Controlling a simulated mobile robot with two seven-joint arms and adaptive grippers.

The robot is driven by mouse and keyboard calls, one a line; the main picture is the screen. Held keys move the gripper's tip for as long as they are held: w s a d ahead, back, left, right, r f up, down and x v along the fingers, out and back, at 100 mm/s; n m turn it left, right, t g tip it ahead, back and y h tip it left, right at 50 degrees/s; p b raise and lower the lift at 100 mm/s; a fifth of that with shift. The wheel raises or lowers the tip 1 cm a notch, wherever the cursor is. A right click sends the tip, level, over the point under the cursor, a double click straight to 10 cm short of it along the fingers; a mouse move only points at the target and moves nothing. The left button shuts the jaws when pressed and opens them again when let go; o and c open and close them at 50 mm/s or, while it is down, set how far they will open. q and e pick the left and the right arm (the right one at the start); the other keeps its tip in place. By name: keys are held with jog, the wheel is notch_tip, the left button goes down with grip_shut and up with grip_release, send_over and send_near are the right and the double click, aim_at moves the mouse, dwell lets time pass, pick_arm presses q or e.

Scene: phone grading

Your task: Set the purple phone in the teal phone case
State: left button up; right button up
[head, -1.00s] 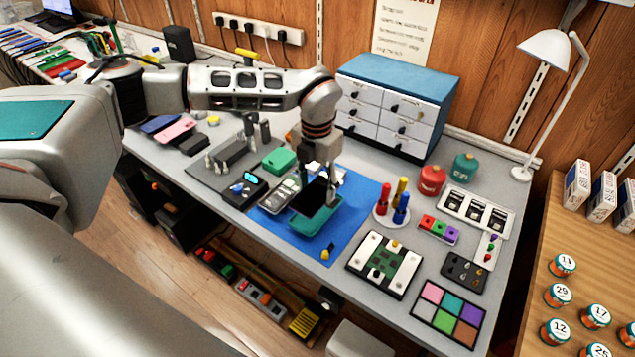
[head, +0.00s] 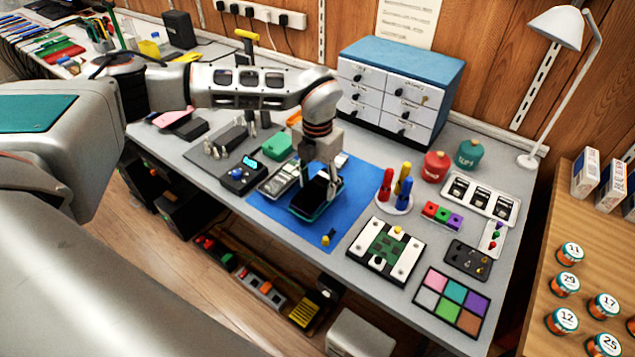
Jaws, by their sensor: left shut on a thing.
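My left gripper (head: 326,188) is over the blue mat and is shut on a phone (head: 309,194). The phone shows a dark, black face; I see no purple on it. The teal phone case (head: 303,217) lies on the mat directly under the phone, with its rim showing around the phone's near edge. The phone covers most of the inside of the case. I cannot tell whether it is fully seated or still slightly above. My right gripper is not in view.
The blue mat (head: 345,222) has free room around the case. A grey tray with phones (head: 278,181) lies close to its left. A stand of screwdrivers (head: 396,203) is to the right, with a circuit board fixture (head: 385,250) in front. A drawer cabinet (head: 400,95) stands behind.

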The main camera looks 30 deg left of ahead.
pick_arm(q)
jog(key=shift+p, duration=0.5)
dwell(0.9)
jog(key=shift+f, duration=0.3)
dwell(1.0)
jog(key=shift+f, duration=0.1)
dwell(0.4)
jog(key=o, duration=1.7)
jog(key=shift+r+p, duration=0.65)
jog(key=shift+p, duration=0.2)
